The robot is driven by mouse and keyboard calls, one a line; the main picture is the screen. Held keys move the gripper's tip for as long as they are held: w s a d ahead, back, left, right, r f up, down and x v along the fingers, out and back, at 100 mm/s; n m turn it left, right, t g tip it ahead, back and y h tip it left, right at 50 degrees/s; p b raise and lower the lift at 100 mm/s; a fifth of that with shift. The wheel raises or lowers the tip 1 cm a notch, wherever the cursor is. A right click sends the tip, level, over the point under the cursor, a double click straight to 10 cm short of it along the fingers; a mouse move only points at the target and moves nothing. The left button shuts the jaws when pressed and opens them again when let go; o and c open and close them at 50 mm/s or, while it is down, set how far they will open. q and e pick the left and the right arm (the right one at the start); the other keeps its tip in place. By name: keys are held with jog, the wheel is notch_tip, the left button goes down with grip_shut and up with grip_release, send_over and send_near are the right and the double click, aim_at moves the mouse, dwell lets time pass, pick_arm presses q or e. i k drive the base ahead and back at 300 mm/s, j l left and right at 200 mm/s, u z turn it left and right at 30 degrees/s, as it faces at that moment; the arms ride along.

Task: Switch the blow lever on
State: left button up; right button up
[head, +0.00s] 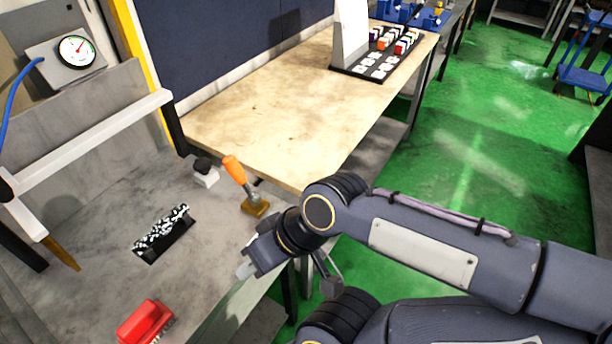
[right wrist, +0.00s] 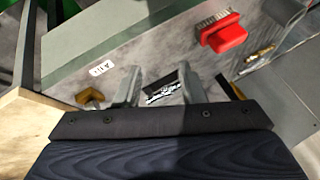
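The lever has an orange handle (head: 234,169) on a brass-coloured base (head: 256,207), at the right edge of the grey machine top. The handle leans up and to the left in the head view. In the right wrist view part of a brass-coloured piece (right wrist: 90,97), likely this base, shows left of the fingers. My right gripper (head: 287,274) is in front of the lever, near the machine's edge, and apart from it. Its two fingers (right wrist: 159,72) stand apart with nothing between them. My left gripper is not in view.
A small black knob on a white block (head: 204,173) stands just left of the lever. A black slot with metallic chips (head: 163,234) and a red brush (head: 145,322) lie on the machine top. A gauge (head: 76,50) is behind. A wooden table (head: 290,110) adjoins.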

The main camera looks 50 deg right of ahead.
aim_at(232, 166)
jog(key=k+j+z, duration=0.1)
jog(key=z, duration=1.2)
jog(key=i+l+z, duration=0.2)
jog(key=l, duration=0.15)
